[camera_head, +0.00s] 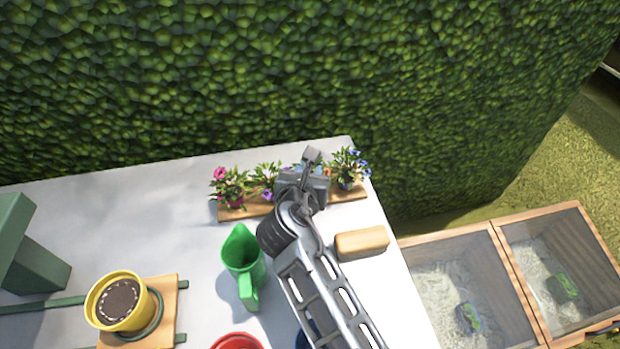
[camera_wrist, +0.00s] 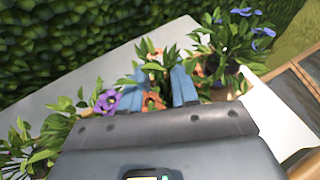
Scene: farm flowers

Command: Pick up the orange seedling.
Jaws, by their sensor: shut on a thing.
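The orange seedling (camera_wrist: 153,68) has orange flowers and green leaves. In the wrist view it stands between the two blue fingers of my gripper (camera_wrist: 158,88), which is shut on it. In the head view my gripper (camera_head: 303,180) covers most of it, and only a bit of orange (camera_head: 327,171) shows at its right. The stem and base are hidden, so I cannot tell whether it is clear of the wooden tray (camera_head: 238,213).
A pink-flowered seedling (camera_head: 230,185) and a purple one (camera_head: 267,178) are to the left; a blue one (camera_head: 349,168) is to the right. A green watering can (camera_head: 243,262), wooden block (camera_head: 361,242) and yellow pot (camera_head: 119,301) share the white table. A hedge (camera_head: 200,80) rises behind.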

